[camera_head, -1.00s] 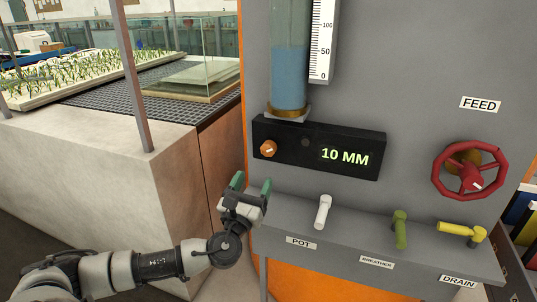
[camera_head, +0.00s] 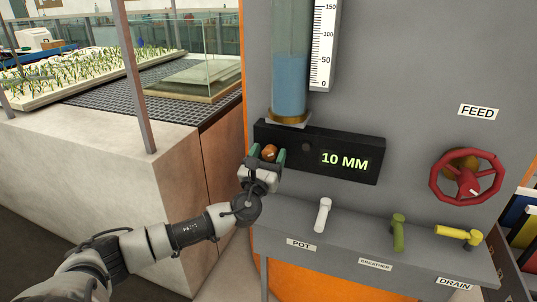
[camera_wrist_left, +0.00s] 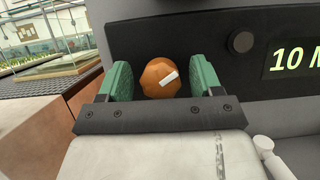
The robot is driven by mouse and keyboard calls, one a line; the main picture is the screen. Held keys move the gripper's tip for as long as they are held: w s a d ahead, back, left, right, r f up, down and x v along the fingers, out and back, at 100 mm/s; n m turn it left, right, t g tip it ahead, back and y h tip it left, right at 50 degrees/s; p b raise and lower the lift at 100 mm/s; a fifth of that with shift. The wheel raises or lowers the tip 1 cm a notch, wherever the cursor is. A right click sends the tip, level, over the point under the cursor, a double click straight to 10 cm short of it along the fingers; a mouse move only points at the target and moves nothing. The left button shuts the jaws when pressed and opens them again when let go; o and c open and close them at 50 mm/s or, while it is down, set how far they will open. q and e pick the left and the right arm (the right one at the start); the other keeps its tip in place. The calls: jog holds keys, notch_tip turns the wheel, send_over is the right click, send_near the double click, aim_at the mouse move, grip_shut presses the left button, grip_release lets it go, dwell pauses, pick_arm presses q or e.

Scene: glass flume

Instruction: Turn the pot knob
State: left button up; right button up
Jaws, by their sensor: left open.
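The orange-brown knob (camera_head: 269,152) sits at the left end of a black display box (camera_head: 313,152) that reads 10 MM. It has a white pointer mark. My left gripper (camera_head: 264,157) is open, with its green fingers on either side of the knob. In the left wrist view the knob (camera_wrist_left: 160,78) shows between the two green fingers (camera_wrist_left: 160,84), with a gap on each side. A white lever (camera_head: 322,214) stands on the grey ledge above the POT label (camera_head: 301,244). My right gripper is not in view.
A green lever (camera_head: 398,231), a yellow lever (camera_head: 459,236) and a red FEED wheel (camera_head: 467,177) are to the right. A glass tube (camera_head: 289,75) of blue water rises above the box. A concrete flume block (camera_head: 70,165) stands at the left.

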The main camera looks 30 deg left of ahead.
pick_arm(q)
jog(key=c, duration=0.9)
jog(key=shift+f+n, duration=0.1)
jog(key=shift+n, duration=0.4)
